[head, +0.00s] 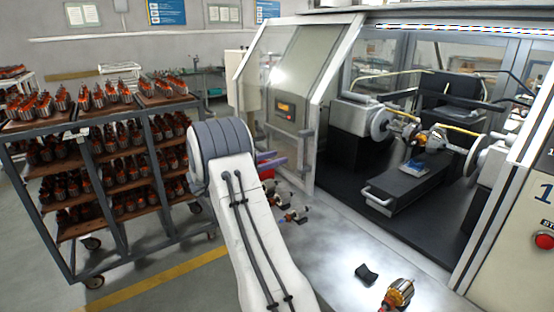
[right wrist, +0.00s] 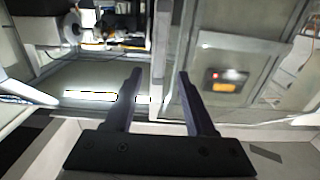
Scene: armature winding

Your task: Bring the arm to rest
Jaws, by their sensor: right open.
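My right arm (head: 245,225) rises from the bottom middle of the head view and bends at a grey-banded joint. My right gripper (head: 270,161) shows just beyond that joint, partly hidden by the arm. In the right wrist view its two dark fingers (right wrist: 160,75) stand apart with nothing between them. They point toward the winding machine's glass door and frame, touching nothing that I can see. My left gripper is not in view.
The winding machine (head: 345,60) stands at the right, its bay open. A pale bench (head: 340,245) in front holds an armature (head: 397,295), a small black block (head: 367,274) and other armatures (head: 293,215) near my arm. A rack (head: 70,232) full of armatures stands left.

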